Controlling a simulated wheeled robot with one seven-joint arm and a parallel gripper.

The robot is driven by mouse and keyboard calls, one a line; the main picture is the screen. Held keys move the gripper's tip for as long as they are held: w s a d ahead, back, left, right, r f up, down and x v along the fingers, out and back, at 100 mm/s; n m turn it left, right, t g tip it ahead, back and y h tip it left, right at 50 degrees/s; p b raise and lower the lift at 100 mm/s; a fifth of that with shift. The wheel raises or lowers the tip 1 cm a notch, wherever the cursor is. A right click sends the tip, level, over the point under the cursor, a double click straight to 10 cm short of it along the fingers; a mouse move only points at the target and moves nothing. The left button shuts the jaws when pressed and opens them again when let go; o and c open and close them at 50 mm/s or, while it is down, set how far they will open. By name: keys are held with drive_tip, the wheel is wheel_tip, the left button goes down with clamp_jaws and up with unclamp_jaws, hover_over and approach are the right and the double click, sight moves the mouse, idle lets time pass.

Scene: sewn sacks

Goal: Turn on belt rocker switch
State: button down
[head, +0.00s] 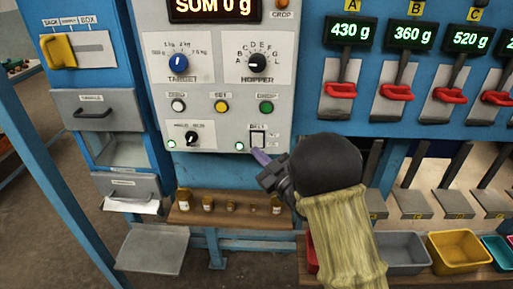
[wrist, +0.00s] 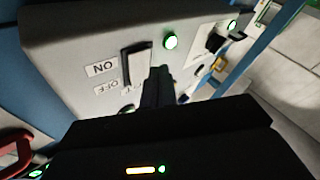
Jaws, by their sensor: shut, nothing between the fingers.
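The belt rocker switch (head: 257,138) is on the lower right of the grey control panel in the head view. In the wrist view the dark rocker (wrist: 135,64) stands beside the ON and OFF labels, and its lower end is close to my fingertips. My gripper (head: 260,157) is shut and empty, with its tips just below the switch in the head view. In the wrist view my gripper (wrist: 158,78) points at the panel beside the rocker. I cannot tell whether it touches. Which way the rocker is tipped is not clear.
A lit green lamp (head: 239,146) sits left of the switch. The target knob (head: 178,63), hopper knob (head: 257,62) and coloured buttons are above. A wooden shelf (head: 225,218) with small weights lies below. Red-handled levers (head: 341,91) stand to the right.

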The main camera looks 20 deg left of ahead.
drive_tip(key=s, duration=0.1)
drive_tip(key=s+b, duration=0.1)
drive_tip(key=s, duration=0.1)
drive_tip(key=s+d, duration=0.1)
drive_tip(key=shift+s+r+b, duration=0.35)
drive_tip(key=shift+s, duration=0.05)
idle(0.4)
